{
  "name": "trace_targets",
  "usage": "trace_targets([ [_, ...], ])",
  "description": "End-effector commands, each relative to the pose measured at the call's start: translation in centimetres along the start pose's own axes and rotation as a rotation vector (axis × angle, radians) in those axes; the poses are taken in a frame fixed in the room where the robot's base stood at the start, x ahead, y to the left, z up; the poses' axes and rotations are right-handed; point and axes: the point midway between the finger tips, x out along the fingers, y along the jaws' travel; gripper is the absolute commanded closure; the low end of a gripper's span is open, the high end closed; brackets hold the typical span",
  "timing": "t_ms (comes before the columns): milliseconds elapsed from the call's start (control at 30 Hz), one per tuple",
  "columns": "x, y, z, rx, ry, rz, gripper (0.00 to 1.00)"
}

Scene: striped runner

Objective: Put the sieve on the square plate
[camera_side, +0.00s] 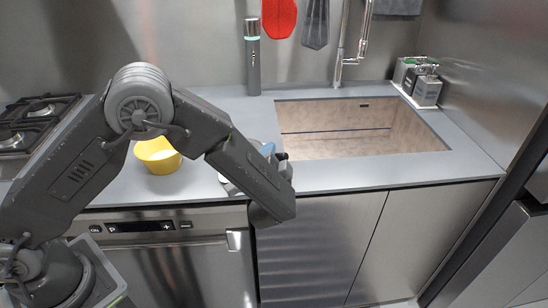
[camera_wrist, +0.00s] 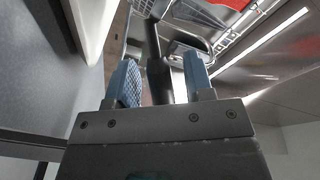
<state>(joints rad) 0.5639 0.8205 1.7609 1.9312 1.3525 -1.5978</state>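My gripper (camera_side: 272,150) is above the front of the counter, left of the sink, and mostly hidden behind my own wrist in the side view. In the wrist view its two blue fingers (camera_wrist: 160,82) stand apart. A dark, handle-like shape (camera_wrist: 155,62) shows between them, with narrow gaps on both sides; I cannot tell what it is or how far away. A pale, rounded rim (camera_side: 228,186) shows beside my wrist on the counter. It is mostly covered, so I cannot tell whether it is the sieve or a plate. No square plate is clearly visible.
A yellow bowl (camera_side: 158,157) stands on the counter left of my forearm. A dark cylinder (camera_side: 252,60) stands at the back wall. The sink (camera_side: 345,158) lies to the right, with a tap (camera_side: 340,72) and a container caddy (camera_side: 418,82) behind. A hob (camera_side: 35,120) is at left.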

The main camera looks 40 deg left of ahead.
Motion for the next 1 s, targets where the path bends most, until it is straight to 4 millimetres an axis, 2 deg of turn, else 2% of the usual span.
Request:
trace_targets([
  [267, -0.1, -0.3, -0.2, -0.001, 0.001, 0.0, 0.52],
  [367, -1.4, -0.2, -0.2, 0.0, 0.001, 0.002, 0.52],
  [800, -10.0, -0.2, -0.2, 0.0, 0.003, 0.002, 0.52],
  [1000, -11.8, -0.2, -0.2, 0.0, 0.002, 0.001, 0.52],
])
